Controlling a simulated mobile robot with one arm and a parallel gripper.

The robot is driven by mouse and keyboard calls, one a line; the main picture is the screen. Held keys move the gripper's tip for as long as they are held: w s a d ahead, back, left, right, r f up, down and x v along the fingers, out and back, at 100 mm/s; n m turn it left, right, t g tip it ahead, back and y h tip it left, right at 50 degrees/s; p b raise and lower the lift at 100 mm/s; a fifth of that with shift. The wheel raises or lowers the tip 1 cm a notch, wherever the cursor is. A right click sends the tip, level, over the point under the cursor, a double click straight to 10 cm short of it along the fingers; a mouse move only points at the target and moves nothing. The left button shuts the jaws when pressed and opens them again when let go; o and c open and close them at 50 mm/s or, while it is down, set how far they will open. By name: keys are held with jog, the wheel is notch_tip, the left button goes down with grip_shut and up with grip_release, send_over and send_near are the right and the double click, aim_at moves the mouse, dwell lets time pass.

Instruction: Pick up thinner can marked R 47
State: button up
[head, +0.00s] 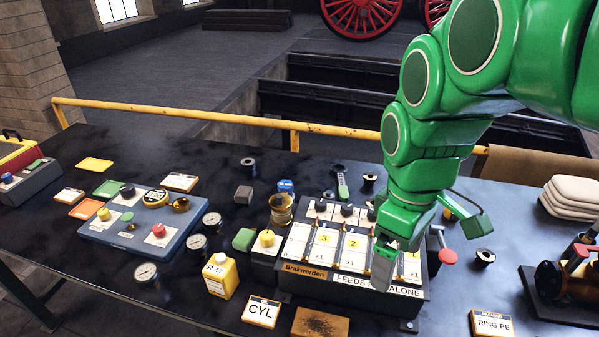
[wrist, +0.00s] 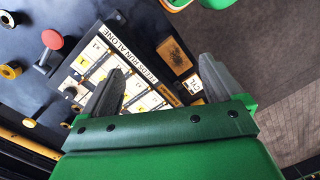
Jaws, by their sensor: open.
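The thinner can (head: 220,276) is a small yellow can with a white label reading R 47. It stands upright near the front edge of the dark bench, left of the labelled feed box (head: 350,282) in the head view. I cannot make the can out in the wrist view. My gripper (head: 386,266) is above the front right part of the feed box, well to the right of the can. In the wrist view my gripper (wrist: 160,68) has its two grey fingers spread apart with nothing between them, over the box's card panel.
A CYL card block (head: 262,312) and a brown block (head: 320,323) lie right of the can. Gauges (head: 146,272) stand to its left. The bench's front left is clear.

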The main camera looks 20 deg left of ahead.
jog(key=w+a+n, duration=0.4)
jog(key=a+n, duration=0.2)
jog(key=a, duration=0.1)
jog(key=n+t, duration=0.1)
jog(key=n, duration=1.6)
send_over(218, 265)
notch_tip(218, 265, down, 3)
jog(key=f, duration=1.6)
jog(key=shift+s+d+f, duration=0.1)
jog(key=shift+d+f, duration=0.3)
jog(key=shift+w+a+f, duration=0.1)
jog(key=shift+a+f, duration=0.05)
jog(key=shift+f, duration=0.7)
jog(key=shift+w+a+f, duration=0.1)
jog(key=shift+a+f, duration=0.05)
jog(key=shift+f, duration=0.75)
jog(key=shift+a+f, duration=0.15)
jog(key=shift+f, duration=0.7)
jog(key=c, duration=1.3)
jog(key=shift+r, duration=0.15)
